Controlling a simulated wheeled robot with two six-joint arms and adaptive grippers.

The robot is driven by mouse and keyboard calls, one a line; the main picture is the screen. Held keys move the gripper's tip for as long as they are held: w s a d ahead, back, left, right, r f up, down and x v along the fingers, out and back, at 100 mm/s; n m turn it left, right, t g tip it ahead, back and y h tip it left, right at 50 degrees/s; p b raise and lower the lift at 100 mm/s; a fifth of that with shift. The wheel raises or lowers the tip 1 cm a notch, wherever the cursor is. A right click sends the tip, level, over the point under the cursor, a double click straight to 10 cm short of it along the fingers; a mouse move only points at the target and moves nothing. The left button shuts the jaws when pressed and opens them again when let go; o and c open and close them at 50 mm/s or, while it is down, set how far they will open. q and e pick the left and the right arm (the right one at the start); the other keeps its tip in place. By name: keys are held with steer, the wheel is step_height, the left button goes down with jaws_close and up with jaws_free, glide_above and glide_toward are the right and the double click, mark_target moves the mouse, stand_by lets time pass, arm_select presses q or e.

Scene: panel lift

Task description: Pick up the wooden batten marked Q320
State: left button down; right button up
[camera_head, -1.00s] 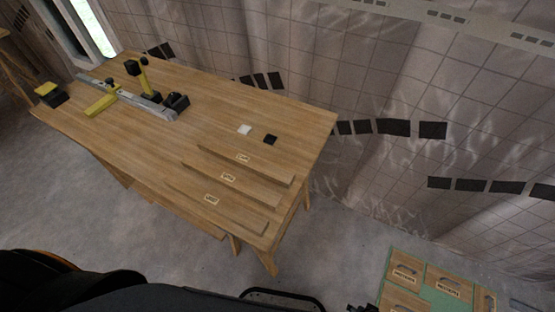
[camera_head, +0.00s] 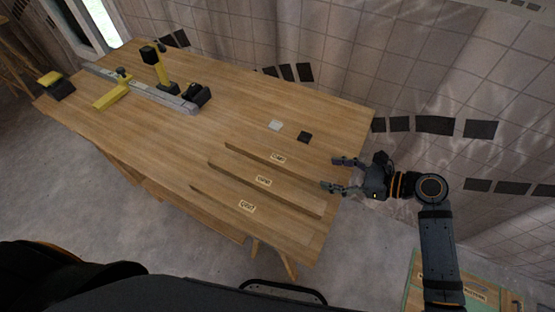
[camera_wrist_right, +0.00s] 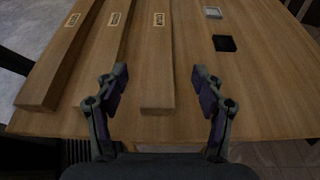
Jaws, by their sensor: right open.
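Three wooden battens lie side by side on the workbench, each with a small pale label too small and blurred to read surely, so I cannot tell which is Q320. They are the far batten (camera_head: 300,166), the middle batten (camera_head: 290,193) and the near batten (camera_head: 272,219). My right gripper (camera_head: 338,173) is open and empty at the right end of the far batten. In the right wrist view the far batten (camera_wrist_right: 157,85) runs between the spread fingers (camera_wrist_right: 160,78), apart from both. The middle batten (camera_wrist_right: 104,75) and near batten (camera_wrist_right: 58,65) lie left of it. My left gripper is out of view.
The workbench (camera_head: 225,95) also holds a white square (camera_head: 275,125), a black square (camera_head: 304,137) and a grey rail with yellow and black tools (camera_head: 150,95). A green-edged case of labelled panels (camera_head: 480,290) stands at lower right, partly behind my arm.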

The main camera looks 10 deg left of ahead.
mark_target(310, 172)
steer(key=x, duration=0.4)
steer(key=shift+w+r, duration=0.1)
steer(key=x, duration=0.3)
steer(key=f+x, duration=0.1)
steer(key=x, duration=0.1)
steer(key=shift+s+d, duration=0.15)
steer(key=shift+s, duration=0.15)
steer(key=shift+d, duration=0.15)
steer(key=shift+c, duration=0.6)
steer(key=c, duration=1.3)
arm_select(q)
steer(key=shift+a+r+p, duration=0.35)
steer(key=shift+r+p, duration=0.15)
steer(key=shift+p, duration=0.1)
arm_select(e)
step_height(310, 172, up, 10)
steer(key=shift+r, duration=0.1)
